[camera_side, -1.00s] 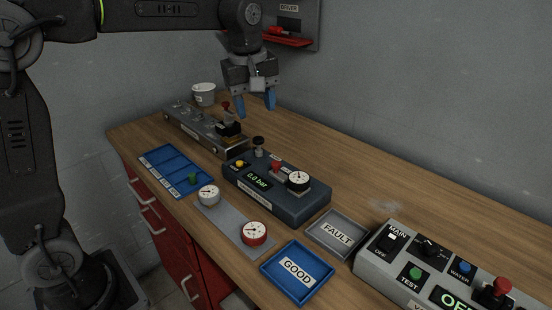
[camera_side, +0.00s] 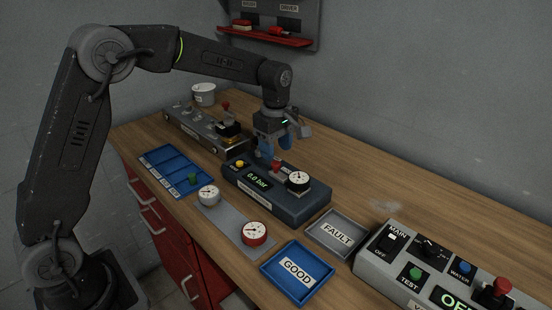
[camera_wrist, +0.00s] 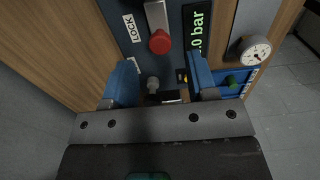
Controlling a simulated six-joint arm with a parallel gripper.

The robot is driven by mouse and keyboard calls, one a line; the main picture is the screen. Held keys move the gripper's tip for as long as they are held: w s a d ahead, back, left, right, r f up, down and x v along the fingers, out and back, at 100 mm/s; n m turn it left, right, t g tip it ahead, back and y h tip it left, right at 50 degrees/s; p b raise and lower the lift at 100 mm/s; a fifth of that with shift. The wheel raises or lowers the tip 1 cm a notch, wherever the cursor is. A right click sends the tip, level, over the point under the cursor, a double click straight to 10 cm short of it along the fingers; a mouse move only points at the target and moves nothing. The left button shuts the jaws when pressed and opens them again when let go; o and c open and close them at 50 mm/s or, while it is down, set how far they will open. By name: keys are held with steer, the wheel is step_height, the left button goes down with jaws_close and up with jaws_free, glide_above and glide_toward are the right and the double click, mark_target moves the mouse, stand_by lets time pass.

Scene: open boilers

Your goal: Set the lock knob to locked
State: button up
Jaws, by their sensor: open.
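The dark blue tester (camera_side: 275,197) stands on the bench with its display reading 0.0 bar. The red lock knob (camera_wrist: 160,41) sits at the end of a silver bar, beside a LOCK label (camera_wrist: 131,27), in the wrist view. It also shows in the side view (camera_side: 276,166), just below my gripper. My gripper (camera_side: 273,152) points down over the tester's back end. In the wrist view its blue fingers (camera_wrist: 160,72) are open and apart, with nothing held. The red knob lies ahead of the fingers; a small grey knob (camera_wrist: 152,84) shows between them. A second label is partly hidden by a finger.
A gauge (camera_side: 298,180) sits on the tester. Two loose gauges (camera_side: 208,195) (camera_side: 255,233) lie on a grey strip in front. Blue GOOD (camera_side: 297,270) and grey FAULT (camera_side: 336,233) trays are to the right. A metal rack (camera_side: 205,128) stands behind left. The bench behind the tester is clear.

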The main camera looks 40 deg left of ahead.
mark_target(276, 163)
steer(key=shift+f, duration=1.85)
steer(key=shift+c, duration=0.4)
jaws_close()
